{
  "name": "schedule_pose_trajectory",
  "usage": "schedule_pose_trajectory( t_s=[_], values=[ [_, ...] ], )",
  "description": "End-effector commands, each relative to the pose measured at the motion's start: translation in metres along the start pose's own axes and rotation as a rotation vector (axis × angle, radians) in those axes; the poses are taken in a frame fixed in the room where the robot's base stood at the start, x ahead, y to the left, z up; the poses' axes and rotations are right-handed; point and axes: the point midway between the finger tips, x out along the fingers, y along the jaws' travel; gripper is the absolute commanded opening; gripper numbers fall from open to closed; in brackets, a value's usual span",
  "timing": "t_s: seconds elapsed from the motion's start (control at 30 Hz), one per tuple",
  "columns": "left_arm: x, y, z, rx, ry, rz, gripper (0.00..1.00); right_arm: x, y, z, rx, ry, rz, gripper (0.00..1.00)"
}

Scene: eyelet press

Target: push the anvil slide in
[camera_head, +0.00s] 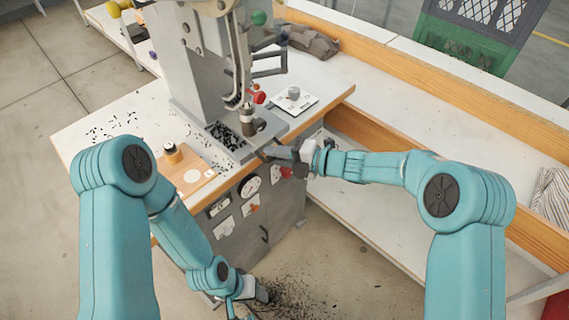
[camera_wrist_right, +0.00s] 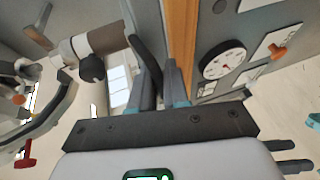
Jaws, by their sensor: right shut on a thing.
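The grey eyelet press (camera_head: 205,65) stands on the bench, its ram (camera_head: 247,115) over a grey base plate (camera_head: 270,133). My right gripper (camera_head: 274,153) is at the front edge of this base. In the right wrist view its fingers (camera_wrist_right: 160,82) are closed around a dark bar (camera_wrist_right: 145,60), which looks like the handle of the anvil slide. The slide itself is mostly hidden, and I cannot tell how far in it sits. My left gripper (camera_head: 252,294) hangs low in front of the cabinet, away from the press; its jaws are too small to read.
A tray of dark bits (camera_head: 222,136) lies beside the ram. A wooden board (camera_head: 188,172) is at the bench's left front. A white card (camera_head: 294,98) lies at right. The cabinet front (camera_head: 250,210) carries gauges and labels. Dark scraps cover the floor below.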

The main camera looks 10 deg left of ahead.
Motion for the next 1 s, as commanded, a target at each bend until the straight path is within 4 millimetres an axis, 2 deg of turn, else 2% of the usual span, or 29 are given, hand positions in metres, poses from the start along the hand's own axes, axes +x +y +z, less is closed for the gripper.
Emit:
schedule_pose_trajectory(
  t_s=[0.17,0.2,0.23,0.27,0.57,0.67,0.77,1.0],
  values=[
    [-0.001,0.000,0.000,0.000,0.000,0.000,0.55,0.000,0.005,0.002,-0.003,-0.007,0.006,0.00],
    [-0.001,0.000,0.000,0.000,0.000,0.000,0.55,0.000,0.005,0.002,-0.003,-0.007,0.007,0.22],
    [-0.001,0.000,0.000,0.000,0.000,0.000,0.55,0.000,0.005,0.002,-0.003,-0.007,0.007,0.31],
    [-0.001,0.000,0.000,0.000,0.000,0.000,0.55,0.000,0.005,0.002,-0.003,-0.006,0.007,0.36],
    [0.000,0.000,0.000,0.000,0.000,0.000,0.55,-0.002,0.005,0.002,-0.004,-0.005,0.008,0.36],
    [0.002,-0.001,0.000,0.000,0.000,0.000,0.55,-0.014,0.004,0.002,-0.004,-0.005,0.008,0.36],
    [0.005,-0.002,0.000,0.000,0.000,0.000,0.55,-0.035,0.003,0.002,-0.003,-0.008,0.007,0.36],
    [0.012,-0.004,0.000,0.000,0.000,0.000,0.55,-0.101,0.001,0.002,-0.003,-0.010,0.005,0.36]
  ],
)
